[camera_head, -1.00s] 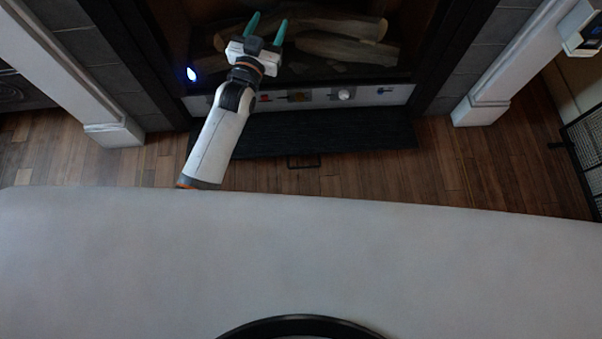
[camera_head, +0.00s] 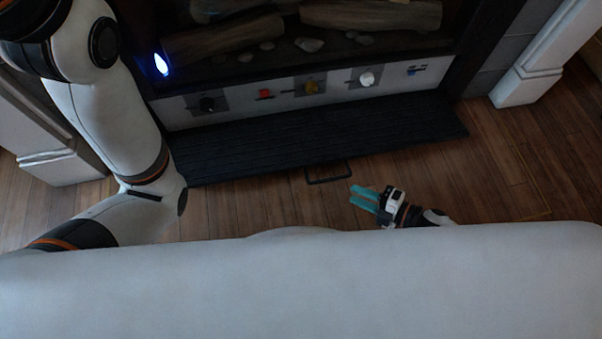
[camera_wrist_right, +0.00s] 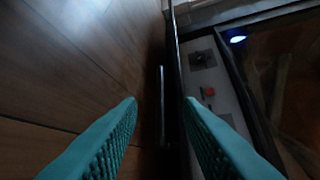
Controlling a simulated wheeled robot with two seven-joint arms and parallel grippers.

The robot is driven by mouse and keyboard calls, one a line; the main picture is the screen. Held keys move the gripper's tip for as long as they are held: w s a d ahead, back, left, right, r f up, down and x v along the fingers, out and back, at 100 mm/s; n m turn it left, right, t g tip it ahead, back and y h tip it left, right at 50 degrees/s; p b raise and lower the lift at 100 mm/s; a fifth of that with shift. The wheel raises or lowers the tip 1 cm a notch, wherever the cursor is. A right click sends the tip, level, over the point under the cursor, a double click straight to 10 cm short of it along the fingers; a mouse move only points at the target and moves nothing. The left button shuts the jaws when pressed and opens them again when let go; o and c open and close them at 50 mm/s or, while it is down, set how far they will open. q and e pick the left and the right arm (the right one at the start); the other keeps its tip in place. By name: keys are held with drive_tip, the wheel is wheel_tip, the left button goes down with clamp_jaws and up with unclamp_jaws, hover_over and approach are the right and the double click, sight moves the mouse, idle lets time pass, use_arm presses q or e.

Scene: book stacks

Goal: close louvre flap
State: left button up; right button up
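The louvre flap (camera_head: 320,135) is a dark slatted panel, lowered open and jutting out at the base of the fireplace. A thin black bar handle (camera_head: 328,172) sticks out from its front edge. My right gripper (camera_head: 362,199) is just in front and to the right of the handle, low over the floor, its teal fingers apart and empty. In the right wrist view the handle (camera_wrist_right: 162,105) appears between the open fingers, beside the flap's edge; I cannot tell whether they touch it. My left arm (camera_head: 105,100) fills the left side; its gripper is not in view.
Behind the flap is a control panel (camera_head: 290,92) with several knobs and a red button. Logs (camera_head: 225,40) and a blue light (camera_head: 161,65) are above. White pillars flank the fireplace. Wooden floor (camera_head: 480,180) to the right is clear.

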sight(324, 180)
drive_tip(key=b+x, duration=0.5)
drive_tip(key=x, duration=0.5)
drive_tip(key=shift+w+a+f, duration=0.1)
drive_tip(key=shift+w+f, duration=0.05)
drive_tip(key=shift+w+a, duration=0.35)
drive_tip(key=shift+a, duration=0.1)
drive_tip(key=shift+c, duration=0.5)
clamp_jaws()
